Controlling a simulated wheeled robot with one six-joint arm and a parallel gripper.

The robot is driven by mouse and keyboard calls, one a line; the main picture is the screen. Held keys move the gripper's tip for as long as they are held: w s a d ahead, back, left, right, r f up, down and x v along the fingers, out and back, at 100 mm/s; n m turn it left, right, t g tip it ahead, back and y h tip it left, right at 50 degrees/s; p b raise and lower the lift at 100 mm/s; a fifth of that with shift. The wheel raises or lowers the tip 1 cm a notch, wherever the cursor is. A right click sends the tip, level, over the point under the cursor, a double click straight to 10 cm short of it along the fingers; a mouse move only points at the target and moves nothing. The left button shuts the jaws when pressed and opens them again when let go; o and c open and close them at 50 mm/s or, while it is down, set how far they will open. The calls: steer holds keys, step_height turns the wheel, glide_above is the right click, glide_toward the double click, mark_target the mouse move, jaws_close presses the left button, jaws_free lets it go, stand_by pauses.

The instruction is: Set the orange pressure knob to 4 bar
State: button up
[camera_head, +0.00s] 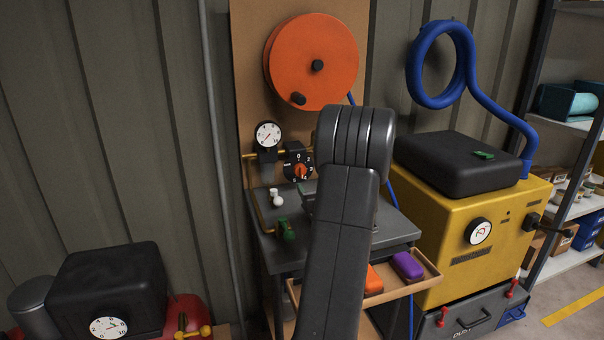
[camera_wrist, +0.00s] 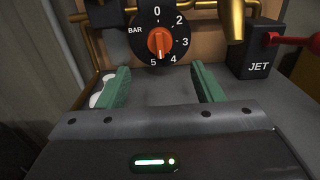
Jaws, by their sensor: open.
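The orange pressure knob (camera_wrist: 158,42) sits on a round black dial (camera_wrist: 180,20) marked BAR, with 0, 2, 3, 4 and 5 visible. Its pointer faces nearly straight down, between 5 and 4. In the head view the knob (camera_head: 301,171) shows on its dark panel, left of my arm. My gripper (camera_wrist: 162,84) is open in the wrist view, its two green fingers apart with nothing between them. The fingers are in front of and below the knob, not touching it. In the head view my arm hides most of the gripper.
A black JET box (camera_wrist: 257,55) with a red lever (camera_wrist: 290,40) is right of the dial, and a brass fitting (camera_wrist: 232,20) hangs between them. A white gauge (camera_head: 268,135) is left of the knob.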

mark_target(302, 173)
steer(key=x, duration=1)
steer(key=shift+f+p, duration=0.1)
steer(key=shift+p, duration=0.3)
steer(key=c, duration=1)
